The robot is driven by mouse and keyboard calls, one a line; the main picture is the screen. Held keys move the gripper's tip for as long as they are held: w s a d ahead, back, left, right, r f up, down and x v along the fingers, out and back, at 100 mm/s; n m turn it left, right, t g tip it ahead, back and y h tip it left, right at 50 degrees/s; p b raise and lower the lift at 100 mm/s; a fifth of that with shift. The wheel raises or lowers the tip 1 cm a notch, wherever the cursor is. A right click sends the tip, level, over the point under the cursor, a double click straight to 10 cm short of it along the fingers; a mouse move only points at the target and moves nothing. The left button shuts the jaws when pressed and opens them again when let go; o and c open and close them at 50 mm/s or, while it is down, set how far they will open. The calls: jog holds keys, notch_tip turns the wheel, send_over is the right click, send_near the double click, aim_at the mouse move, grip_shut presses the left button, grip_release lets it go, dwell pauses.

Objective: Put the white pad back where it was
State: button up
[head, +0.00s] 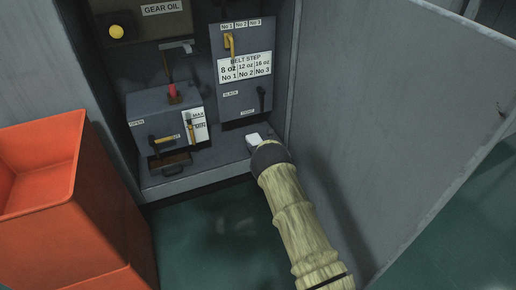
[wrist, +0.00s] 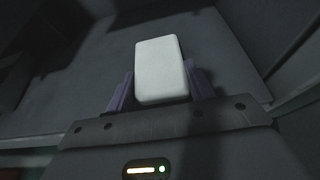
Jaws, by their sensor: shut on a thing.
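The white pad (wrist: 160,70) is a small rounded block between the two purple fingers of my gripper (wrist: 158,95) in the wrist view. My gripper is shut on its sides, and the far part of the pad sticks out past the fingers. In the head view a bit of the white pad (head: 254,139) shows at the end of my gripper (head: 258,141), low in the cabinet near its right side. My wrist hides most of it there. I cannot tell whether the pad touches the cabinet floor (head: 215,158).
A grey box (head: 165,108) with a yellow handle stands left on the cabinet floor. A belt step panel (head: 243,105) with levers is behind. The open cabinet door (head: 395,110) stands close to the right of my arm. An orange bin (head: 85,215) is at left.

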jog(key=shift+f, duration=0.1)
jog(key=o, duration=1.2)
jog(key=shift+c, duration=0.2)
jog(key=shift+r, duration=0.2)
jog(key=shift+s+d+r+p, duration=0.2)
jog(key=shift+s+r+p, duration=0.1)
jog(key=shift+s+p, duration=0.2)
jog(key=p+v, duration=0.6)
jog(key=v, duration=0.4)
jog(key=shift+s, duration=0.35)
jog(key=shift+d+r, duration=0.1)
jog(key=shift+r, duration=0.05)
